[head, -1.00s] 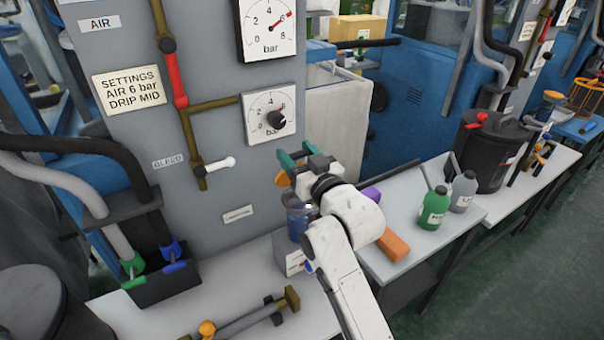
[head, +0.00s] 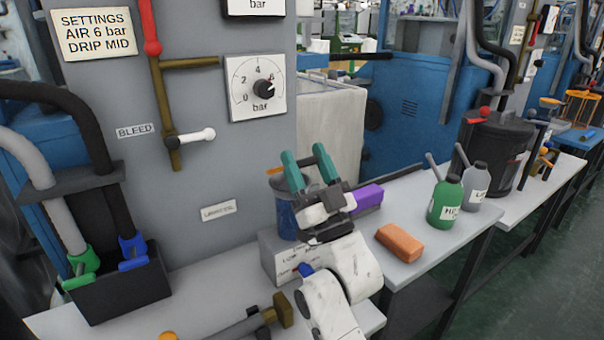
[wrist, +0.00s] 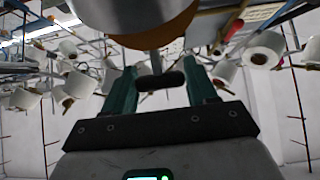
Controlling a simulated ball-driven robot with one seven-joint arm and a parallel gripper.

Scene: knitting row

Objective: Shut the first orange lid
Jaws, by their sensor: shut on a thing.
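The nearest orange lid shows only as an orange edge (head: 276,170) above a blue canister (head: 286,218), partly hidden by my gripper. In the wrist view an orange disc (wrist: 178,28) fills the top, with a grey stem and dark grip (wrist: 160,79) below it, between my fingers. My gripper (head: 305,158) has green fingers pointing up, beside the canister's top. It is shut on the lid's dark grip; the exact contact is hard to see. The lid's exact angle is unclear.
A grey panel with a pressure dial (head: 258,88) and white-tipped valve lever (head: 195,136) stands behind. The bench holds an orange block (head: 399,243), a purple block (head: 368,197), a green bottle (head: 445,203) and a grey bottle (head: 477,188). Bare bench lies around the orange block.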

